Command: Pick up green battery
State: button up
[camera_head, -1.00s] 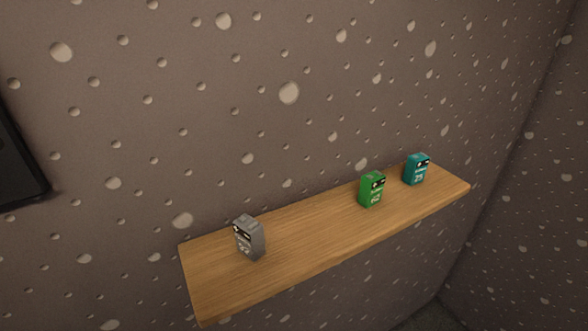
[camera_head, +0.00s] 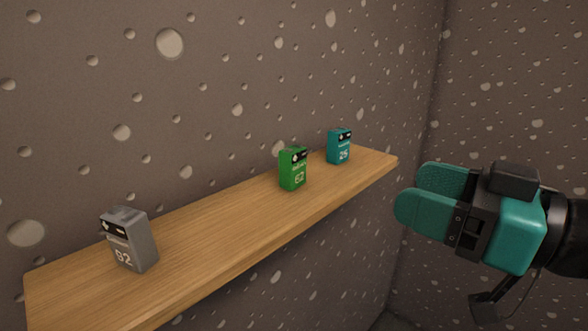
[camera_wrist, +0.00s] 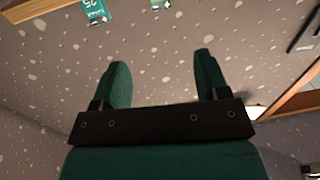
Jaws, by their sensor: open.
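The green battery (camera_head: 293,168), marked 62, stands upright near the middle of the wooden shelf (camera_head: 215,232) in the head view. A small part of it shows at the top edge of the wrist view (camera_wrist: 161,5). My gripper (camera_head: 424,195) is at the right of the head view, apart from the shelf and the battery. Its two teal fingers are spread and empty, as the wrist view (camera_wrist: 160,78) also shows.
A teal battery (camera_head: 339,146), marked 25, stands to the right of the green one. A grey battery (camera_head: 129,240), marked 92, stands near the shelf's left end. A speckled wall (camera_head: 230,60) rises behind the shelf, and another wall lies to the right.

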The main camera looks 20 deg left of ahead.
jog(key=p, duration=0.6)
send_near(300, 155)
jog(key=a, duration=0.3)
jog(key=shift+w+a, duration=0.6)
jog(key=p+x, duration=0.4)
jog(key=shift+a+r+p, duration=0.15)
jog(key=shift+a+p, duration=0.15)
jog(key=shift+w+a+f, duration=0.15)
jog(key=shift+a+f, duration=0.05)
jog(key=shift+a, duration=0.05)
jog(key=shift+c, duration=0.5)
jog(key=c, duration=0.9)
